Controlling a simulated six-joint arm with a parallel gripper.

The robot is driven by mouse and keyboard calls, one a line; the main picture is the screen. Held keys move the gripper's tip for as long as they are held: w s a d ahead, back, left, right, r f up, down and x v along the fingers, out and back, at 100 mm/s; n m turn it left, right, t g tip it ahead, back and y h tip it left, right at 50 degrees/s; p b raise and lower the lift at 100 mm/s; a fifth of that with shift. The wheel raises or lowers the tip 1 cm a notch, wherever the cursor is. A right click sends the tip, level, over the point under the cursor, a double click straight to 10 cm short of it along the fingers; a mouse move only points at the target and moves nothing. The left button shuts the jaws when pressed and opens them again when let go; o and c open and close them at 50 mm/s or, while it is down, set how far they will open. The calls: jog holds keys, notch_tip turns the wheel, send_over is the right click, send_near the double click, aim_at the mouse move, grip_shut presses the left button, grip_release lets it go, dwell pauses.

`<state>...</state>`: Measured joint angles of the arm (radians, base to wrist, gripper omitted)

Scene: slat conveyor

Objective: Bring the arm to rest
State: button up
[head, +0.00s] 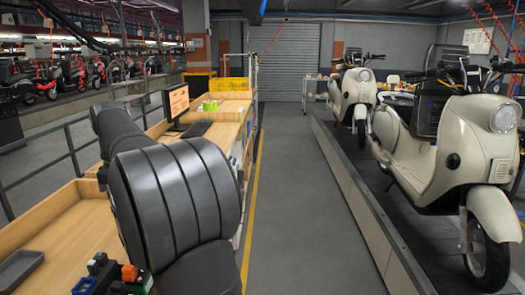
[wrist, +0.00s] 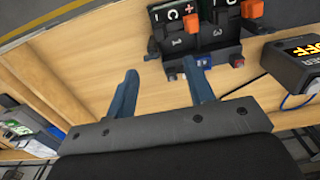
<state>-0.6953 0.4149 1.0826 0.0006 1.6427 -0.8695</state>
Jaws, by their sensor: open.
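My gripper (wrist: 160,70) shows in the wrist view with its two blue fingers apart and nothing between them. It is over the light wooden bench top (wrist: 100,60). The right fingertip is close to the front of a black unit with numbered faces and orange switches (wrist: 195,30); I cannot tell whether they touch. In the head view my dark grey arm fills the lower left over the wooden bench (head: 75,205), and my gripper is hidden there.
A black box with an orange display (wrist: 300,55) and a cable stands right of the gripper. A grey tray (head: 18,268) and a monitor (head: 176,103) are on the bench. Cream scooters (head: 465,145) stand on the conveyor at right. The aisle floor (head: 300,200) between is clear.

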notch_tip(320, 180, down, 15)
jog(key=shift+r, duration=0.2)
dwell(0.3)
jog(key=shift+r, duration=0.1)
notch_tip(320, 180, up, 17)
notch_tip(320, 180, down, 18)
notch_tip(320, 180, up, 8)
jog(key=shift+f, duration=0.2)
jog(key=w+a+f, duration=0.3)
jog(key=w+a, duration=0.1)
jog(key=a, duration=0.7)
jog(key=shift+w+f, duration=0.2)
